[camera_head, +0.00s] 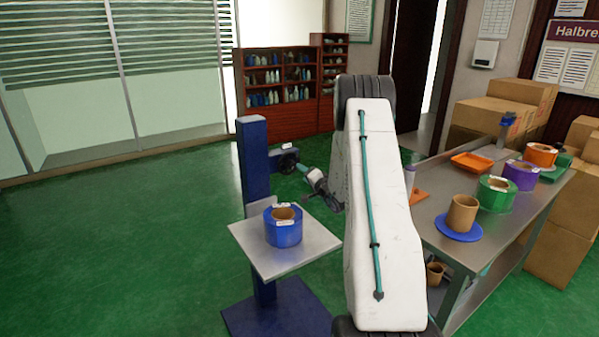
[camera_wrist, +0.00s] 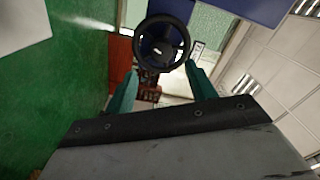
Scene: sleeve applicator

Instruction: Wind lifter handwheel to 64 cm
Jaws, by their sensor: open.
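The lifter has a blue column (camera_head: 254,160) on a blue base and a pale platform (camera_head: 250,240) bearing a blue roll (camera_head: 283,232). Its small black handwheel (camera_head: 288,161) is on the column's right side. In the wrist view the handwheel (camera_wrist: 160,48) faces me, with a dark round rim and hub. My gripper (camera_head: 303,168) is close to the wheel on its right. In the wrist view its teal fingers (camera_wrist: 161,76) are spread apart and empty, with the wheel's lower rim between or just beyond the tips. I cannot tell if they touch it. No height reading is legible.
A metal table (camera_head: 450,245) on the right holds coloured rolls, a brown roll on a blue disc (camera_head: 458,231) and an orange tray (camera_head: 472,162). Brown boxes stand behind it. A red-brown shelf (camera_head: 279,95) is at the back. Green floor is clear on the left.

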